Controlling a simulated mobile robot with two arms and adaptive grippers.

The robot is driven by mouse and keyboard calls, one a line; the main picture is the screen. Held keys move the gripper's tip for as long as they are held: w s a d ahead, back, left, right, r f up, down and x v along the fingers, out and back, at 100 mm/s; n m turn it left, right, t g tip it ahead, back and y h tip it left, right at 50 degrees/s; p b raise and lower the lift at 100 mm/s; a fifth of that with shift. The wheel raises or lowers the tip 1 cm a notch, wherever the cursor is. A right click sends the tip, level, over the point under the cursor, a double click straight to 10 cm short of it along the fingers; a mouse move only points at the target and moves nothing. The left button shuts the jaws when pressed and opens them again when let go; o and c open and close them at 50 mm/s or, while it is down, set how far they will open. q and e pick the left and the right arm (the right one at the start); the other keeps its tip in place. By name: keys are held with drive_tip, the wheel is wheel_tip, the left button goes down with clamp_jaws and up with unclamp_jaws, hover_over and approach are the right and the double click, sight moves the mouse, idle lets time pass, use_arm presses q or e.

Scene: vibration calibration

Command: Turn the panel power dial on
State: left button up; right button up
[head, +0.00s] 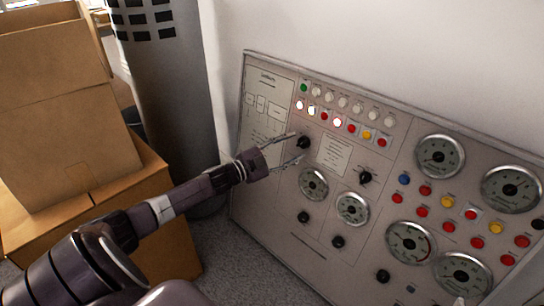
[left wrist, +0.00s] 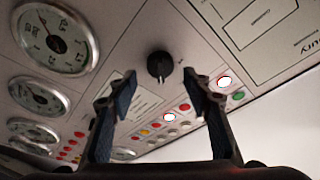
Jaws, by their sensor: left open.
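The control panel (head: 330,268) leans in front of me with a black dial (head: 304,142) at its upper left, below the row of lights. In the left wrist view the two fingers (left wrist: 160,77) stand left and right below the dial, with a gap between. I cannot tell whether they touch it. My right gripper is in neither view.
Another black knob (head: 365,177) sits to the right, above a round gauge (head: 352,208). Several gauges, coloured buttons and lit lamps (head: 337,122) cover the panel. Cardboard boxes (head: 60,110) and a grey column (head: 165,90) stand at the left. A white wall (head: 400,50) is behind.

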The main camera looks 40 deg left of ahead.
use_arm(q)
drive_tip(key=v, duration=0.9)
drive_tip(key=shift+s, duration=0.4)
drive_tip(key=shift+a, duration=0.1)
